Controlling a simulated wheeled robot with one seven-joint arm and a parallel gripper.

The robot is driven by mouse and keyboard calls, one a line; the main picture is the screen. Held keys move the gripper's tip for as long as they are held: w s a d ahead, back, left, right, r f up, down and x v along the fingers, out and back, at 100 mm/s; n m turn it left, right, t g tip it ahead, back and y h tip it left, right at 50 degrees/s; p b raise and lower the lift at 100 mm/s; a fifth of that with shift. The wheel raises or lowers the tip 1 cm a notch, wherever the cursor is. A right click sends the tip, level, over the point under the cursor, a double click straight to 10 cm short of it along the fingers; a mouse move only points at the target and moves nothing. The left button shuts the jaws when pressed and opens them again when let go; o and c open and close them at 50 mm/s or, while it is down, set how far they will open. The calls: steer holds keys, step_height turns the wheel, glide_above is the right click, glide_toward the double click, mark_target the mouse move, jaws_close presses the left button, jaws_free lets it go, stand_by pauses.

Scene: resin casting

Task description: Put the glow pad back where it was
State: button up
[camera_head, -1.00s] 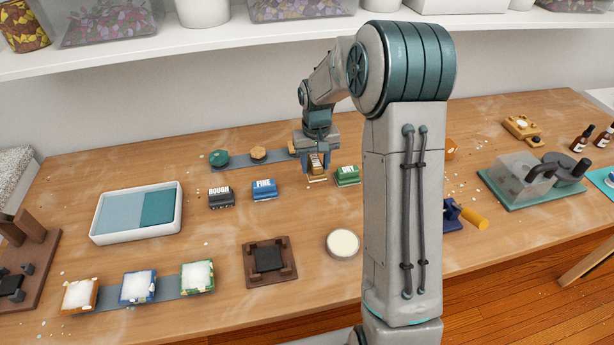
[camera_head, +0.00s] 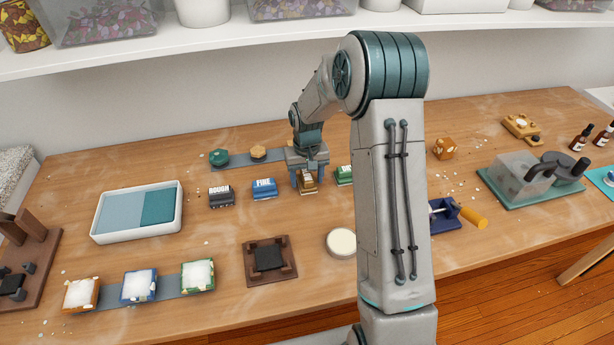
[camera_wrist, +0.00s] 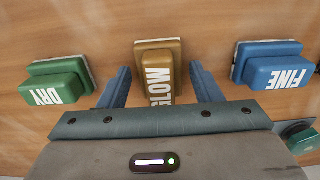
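The glow pad (camera_head: 307,184), a brown-gold block with white lettering, stands in the row of pads between the blue FINE pad (camera_head: 264,189) and the green DRY pad (camera_head: 345,175). In the wrist view the glow pad (camera_wrist: 158,68) appears to rest on the table, its lettering partly cut off by my gripper's body. My gripper (camera_head: 307,183) is low over it. In the wrist view my gripper (camera_wrist: 161,88) is open, one finger on each side of the pad, with a gap on both sides.
The dark ROUGH pad (camera_head: 221,196) stands left of the FINE pad. Behind the row is a grey strip (camera_head: 238,158) with coloured pieces. A white tray (camera_head: 97,228) lies to the left, and a round white-topped tin (camera_head: 341,242) in front. The table between them is mostly clear.

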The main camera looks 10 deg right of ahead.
mark_target(307, 175)
steer(key=shift+r, duration=0.15)
step_height(307, 175, up, 11)
steer(key=s+r+t, duration=0.1)
steer(key=s+r, duration=0.7)
steer(key=s, duration=0.5)
steer(key=s+t, duration=0.1)
steer(key=s, duration=1.3)
steer(key=shift+s+f+t, duration=0.2)
steer(key=shift+f+t, duration=0.2)
steer(key=shift+f, duration=0.05)
